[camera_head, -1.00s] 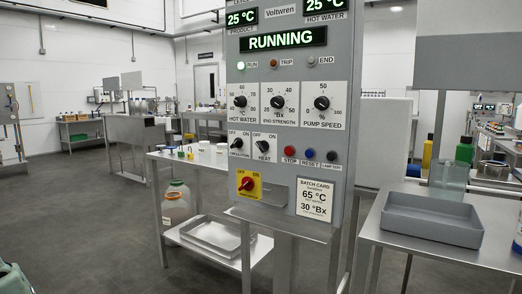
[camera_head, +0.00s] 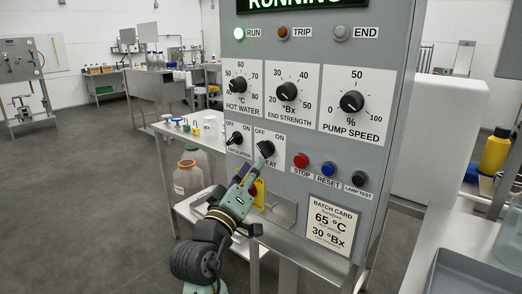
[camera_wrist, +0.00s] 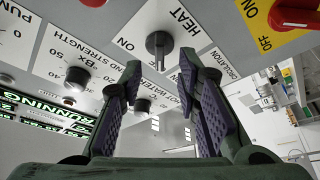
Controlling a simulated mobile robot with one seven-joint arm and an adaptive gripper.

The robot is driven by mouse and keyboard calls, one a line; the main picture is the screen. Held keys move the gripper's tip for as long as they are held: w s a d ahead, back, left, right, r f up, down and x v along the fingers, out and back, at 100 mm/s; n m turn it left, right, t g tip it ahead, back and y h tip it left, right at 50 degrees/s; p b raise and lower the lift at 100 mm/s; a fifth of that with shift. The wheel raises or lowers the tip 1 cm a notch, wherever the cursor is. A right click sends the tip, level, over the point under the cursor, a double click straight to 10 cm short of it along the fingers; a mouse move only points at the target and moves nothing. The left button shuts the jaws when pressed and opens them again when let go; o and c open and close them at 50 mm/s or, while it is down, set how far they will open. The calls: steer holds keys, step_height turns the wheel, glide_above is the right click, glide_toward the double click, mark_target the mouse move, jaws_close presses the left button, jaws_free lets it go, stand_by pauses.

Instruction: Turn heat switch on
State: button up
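The heat switch (camera_head: 267,147) is a small black rotary knob on a white plate marked OFF, ON and HEAT, low on the grey panel. My gripper (camera_head: 261,160) reaches up to it from below and hides part of the plate. In the wrist view the heat knob (camera_wrist: 159,44) stands just beyond and between the fingertips of my gripper (camera_wrist: 160,65). The two fingers with purple pads are apart, with nothing between them that I can see gripped. Whether a finger touches the knob, and its exact setting, I cannot tell.
The circulation switch (camera_head: 235,138) is just left of the heat switch. Red stop (camera_head: 301,161) and blue reset (camera_head: 328,169) buttons lie to the right. Three dials sit above, including hot water (camera_head: 238,85). A red knob on a yellow plate (camera_wrist: 294,13) is close by.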

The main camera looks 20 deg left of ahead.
mark_target(262, 153)
steer(key=p+x, duration=0.1)
steer(key=x, duration=0.4)
steer(key=shift+w+r, duration=0.1)
steer(key=shift+w, duration=0.2)
steer(key=shift+c, duration=0.4)
jaws_close()
